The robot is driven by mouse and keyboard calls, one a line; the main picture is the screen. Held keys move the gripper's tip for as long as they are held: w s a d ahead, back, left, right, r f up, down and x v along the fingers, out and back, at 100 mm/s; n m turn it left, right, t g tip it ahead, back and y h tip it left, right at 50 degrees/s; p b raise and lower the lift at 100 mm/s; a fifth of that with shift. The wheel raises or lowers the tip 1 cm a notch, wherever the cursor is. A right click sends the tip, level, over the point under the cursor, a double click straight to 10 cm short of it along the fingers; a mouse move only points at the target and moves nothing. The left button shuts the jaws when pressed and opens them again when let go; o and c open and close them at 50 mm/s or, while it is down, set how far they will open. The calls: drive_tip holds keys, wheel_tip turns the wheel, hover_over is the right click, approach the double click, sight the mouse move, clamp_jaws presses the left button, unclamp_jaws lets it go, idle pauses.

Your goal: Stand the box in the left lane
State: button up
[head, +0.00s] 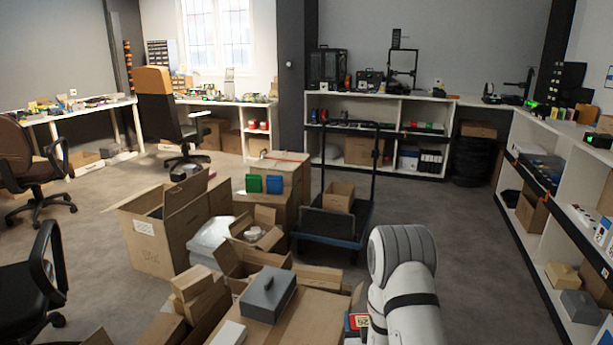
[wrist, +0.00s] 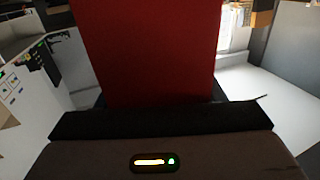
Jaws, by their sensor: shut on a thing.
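A red box (wrist: 150,50) fills the upper middle of the wrist view, its flat plain face close to the camera. My gripper (wrist: 155,108) is shut on it, with the dark jaw bar across the box's lower edge. In the head view my white arm covers the gripper. A small red item with a yellow label (head: 358,321) shows just left of my arm; I cannot tell whether it is the held box. A green box (head: 253,184) and a blue box (head: 274,184) stand upright side by side on a carton. I cannot make out the left lane.
Open cartons (head: 160,245) crowd the floor left of my arm, and a grey case (head: 268,294) lies on one in front. A dark trolley (head: 330,222) stands beyond. White shelving (head: 535,215) runs along the right. The floor between trolley and right shelving is clear.

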wheel_tip(320, 180, down, 5)
drive_tip(key=b, duration=0.4)
drive_tip(key=shift+f, duration=0.1)
wheel_tip(320, 180, up, 26)
drive_tip(key=p, duration=2.6)
drive_tip(key=shift+s+r, duration=0.4)
drive_tip(key=shift+s, duration=0.4)
drive_tip(key=shift+s+r, duration=0.45)
drive_tip(key=shift+s, duration=0.35)
drive_tip(key=shift+s+r, duration=0.4)
drive_tip(key=shift+s, duration=0.4)
